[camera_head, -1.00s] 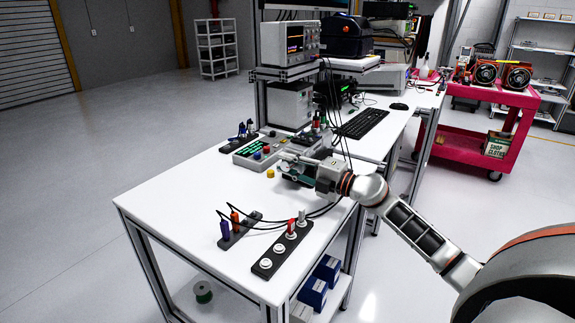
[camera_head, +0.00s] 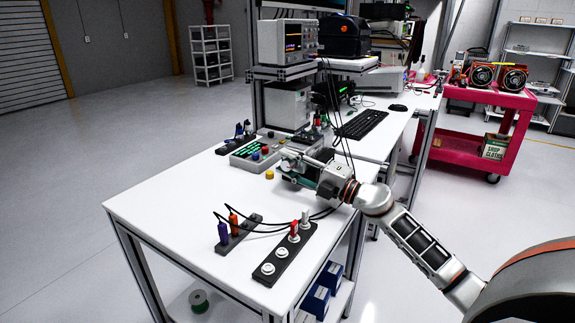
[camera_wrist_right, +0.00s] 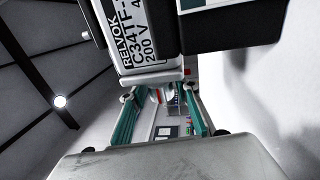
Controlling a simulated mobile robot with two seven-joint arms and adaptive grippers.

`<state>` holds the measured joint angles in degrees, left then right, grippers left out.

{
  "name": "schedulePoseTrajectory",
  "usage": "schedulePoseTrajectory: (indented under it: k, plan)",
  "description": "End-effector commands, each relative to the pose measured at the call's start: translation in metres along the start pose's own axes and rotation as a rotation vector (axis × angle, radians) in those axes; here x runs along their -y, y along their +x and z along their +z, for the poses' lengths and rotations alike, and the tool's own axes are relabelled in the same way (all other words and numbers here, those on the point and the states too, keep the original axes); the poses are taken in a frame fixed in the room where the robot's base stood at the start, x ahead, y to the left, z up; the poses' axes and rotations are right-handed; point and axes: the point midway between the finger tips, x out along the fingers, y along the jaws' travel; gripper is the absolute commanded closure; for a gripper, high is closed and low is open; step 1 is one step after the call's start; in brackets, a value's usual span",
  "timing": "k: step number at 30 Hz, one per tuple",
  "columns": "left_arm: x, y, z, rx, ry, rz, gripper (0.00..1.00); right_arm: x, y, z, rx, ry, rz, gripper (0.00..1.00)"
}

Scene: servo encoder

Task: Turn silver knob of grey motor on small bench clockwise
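My right gripper (camera_head: 286,166) reaches in from the right over the far part of the white bench (camera_head: 165,195). In the right wrist view its two teal-lined fingers (camera_wrist_right: 160,100) stand apart. A grey-white motor body (camera_wrist_right: 147,40) with a printed label fills the top of that view, very close to the fingers. A small silvery round shape (camera_wrist_right: 172,97) shows between the fingertips; I cannot tell whether it is the silver knob or touches them. In the head view the motor cannot be made out clearly around the gripper. My left gripper is not in view.
A grey box with coloured buttons (camera_head: 254,154) lies just left of the gripper. Black cables hang beside the wrist. A keyboard (camera_head: 359,125) and red cart (camera_head: 465,145) stand beyond.

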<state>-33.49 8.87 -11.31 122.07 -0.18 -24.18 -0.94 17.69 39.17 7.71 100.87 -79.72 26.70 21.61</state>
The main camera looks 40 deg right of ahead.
Motion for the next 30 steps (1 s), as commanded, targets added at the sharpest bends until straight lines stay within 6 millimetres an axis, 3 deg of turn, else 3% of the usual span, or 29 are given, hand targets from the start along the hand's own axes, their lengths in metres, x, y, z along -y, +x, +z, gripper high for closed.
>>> schedulePoseTrajectory:
  k: [14, 30]
  plan:
    - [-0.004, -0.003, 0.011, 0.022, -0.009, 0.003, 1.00, 0.001, -0.006, 0.000, 0.001, -0.001, -0.002, 0.60]
    - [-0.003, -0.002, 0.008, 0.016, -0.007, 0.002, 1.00, 0.002, -0.093, 0.000, 0.001, 0.001, -0.003, 0.60]
